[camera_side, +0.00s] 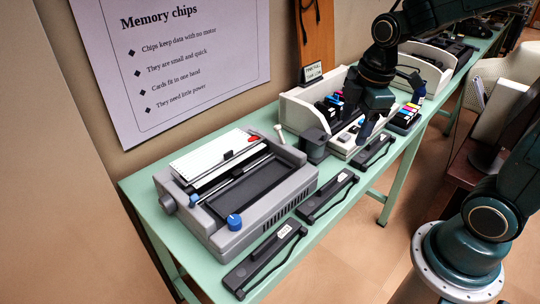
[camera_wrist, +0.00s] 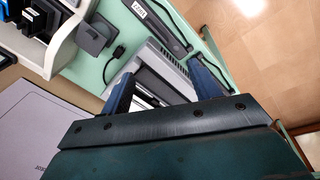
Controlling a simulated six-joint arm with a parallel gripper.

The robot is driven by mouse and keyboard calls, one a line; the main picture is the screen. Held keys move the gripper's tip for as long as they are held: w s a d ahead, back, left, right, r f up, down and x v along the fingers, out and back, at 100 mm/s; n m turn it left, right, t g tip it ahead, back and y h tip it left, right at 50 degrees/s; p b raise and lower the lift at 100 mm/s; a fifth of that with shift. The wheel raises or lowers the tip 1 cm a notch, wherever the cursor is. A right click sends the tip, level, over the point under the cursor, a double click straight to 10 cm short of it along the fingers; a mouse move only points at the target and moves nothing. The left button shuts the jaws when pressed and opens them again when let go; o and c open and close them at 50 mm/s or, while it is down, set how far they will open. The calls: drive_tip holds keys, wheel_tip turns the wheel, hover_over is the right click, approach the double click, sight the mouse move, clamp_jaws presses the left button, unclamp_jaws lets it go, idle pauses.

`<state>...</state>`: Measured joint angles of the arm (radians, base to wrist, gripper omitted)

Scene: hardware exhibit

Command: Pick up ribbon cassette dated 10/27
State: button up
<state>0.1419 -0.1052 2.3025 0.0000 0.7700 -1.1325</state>
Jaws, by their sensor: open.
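Three long black ribbon cassettes lie along the front edge of the green table in the side view: a near one (camera_side: 262,262), a middle one (camera_side: 326,198) and a far one (camera_side: 374,151). Their white labels are too small to read there. In the wrist view, one cassette (camera_wrist: 160,27) shows a label with blurred characters, and part of another cassette (camera_wrist: 214,50) shows to its right. My gripper (camera_side: 366,133) is above the table near the far cassette. In the wrist view its two blue fingers (camera_wrist: 163,85) are apart, with nothing held between them.
A grey printer (camera_side: 240,195) with a blue knob fills the near table. A dark grey block (camera_side: 315,146) stands behind the cassettes. A white bin (camera_side: 300,108) with cartridges is at the back, and a colourful cartridge set (camera_side: 405,117) lies beyond my gripper.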

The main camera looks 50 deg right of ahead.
sight(333, 179)
drive_tip(key=w+d+f+n+g, duration=0.2)
drive_tip(key=w+d+f+n, duration=0.1)
drive_tip(key=f+n, duration=0.3)
wheel_tip(333, 179, down, 2)
drive_tip(key=shift+w+d+f, duration=0.15)
drive_tip(key=shift+w+f, duration=0.05)
drive_tip(key=shift+w, duration=0.35)
drive_tip(key=shift+f, duration=0.15)
drive_tip(key=shift+f, duration=4.15)
drive_tip(key=shift+f, duration=2.6)
drive_tip(key=c, duration=1.1)
